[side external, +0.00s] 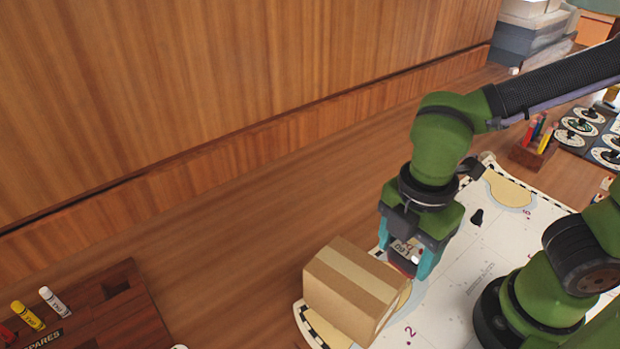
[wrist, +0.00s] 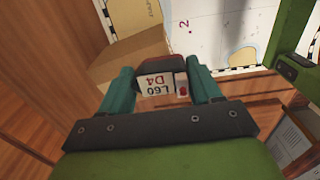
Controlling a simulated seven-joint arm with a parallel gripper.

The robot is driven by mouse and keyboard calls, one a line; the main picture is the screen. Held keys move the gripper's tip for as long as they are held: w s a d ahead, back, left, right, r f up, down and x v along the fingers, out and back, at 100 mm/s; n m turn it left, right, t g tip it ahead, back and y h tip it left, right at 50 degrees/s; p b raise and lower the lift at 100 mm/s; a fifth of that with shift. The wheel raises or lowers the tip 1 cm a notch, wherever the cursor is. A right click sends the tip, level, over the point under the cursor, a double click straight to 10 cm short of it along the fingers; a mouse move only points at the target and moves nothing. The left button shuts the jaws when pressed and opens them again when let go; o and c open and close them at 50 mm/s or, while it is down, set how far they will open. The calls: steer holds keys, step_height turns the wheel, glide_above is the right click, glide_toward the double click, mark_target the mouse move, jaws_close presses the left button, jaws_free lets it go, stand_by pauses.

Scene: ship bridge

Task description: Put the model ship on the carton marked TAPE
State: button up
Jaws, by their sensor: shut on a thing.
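My gripper (side external: 408,268) is shut on a small block-like thing (side external: 403,249) above the chart, just right of a brown carton. In the wrist view the held thing (wrist: 160,83) has a dark reddish end and white faces reading "L60 D4", with a red mark; its shape is partly hidden between the fingers, and I cannot make out whether it is the model ship. The carton (side external: 345,300) is closed, with a paler tape strip; no TAPE marking is readable. It also shows in the wrist view (wrist: 135,55), beyond the fingers. Nothing is seen on its top.
A white chart (side external: 480,270) lies under the gripper and carton, with a small black piece (side external: 477,216) on it. A wooden block of pens (side external: 534,145) and dials (side external: 580,125) stand at right. A wooden rack (side external: 110,315) is at lower left. The wood wall (side external: 230,70) is behind.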

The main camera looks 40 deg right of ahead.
glide_above(355, 273)
steer(key=shift+s+d+f, duration=0.1)
steer(key=shift+s+f, duration=0.05)
steer(key=shift+f, duration=1.9)
steer(key=shift+f, duration=0.2)
steer(key=o, duration=1)
steer(key=shift+o, duration=0.2)
steer(key=shift+r, duration=0.1)
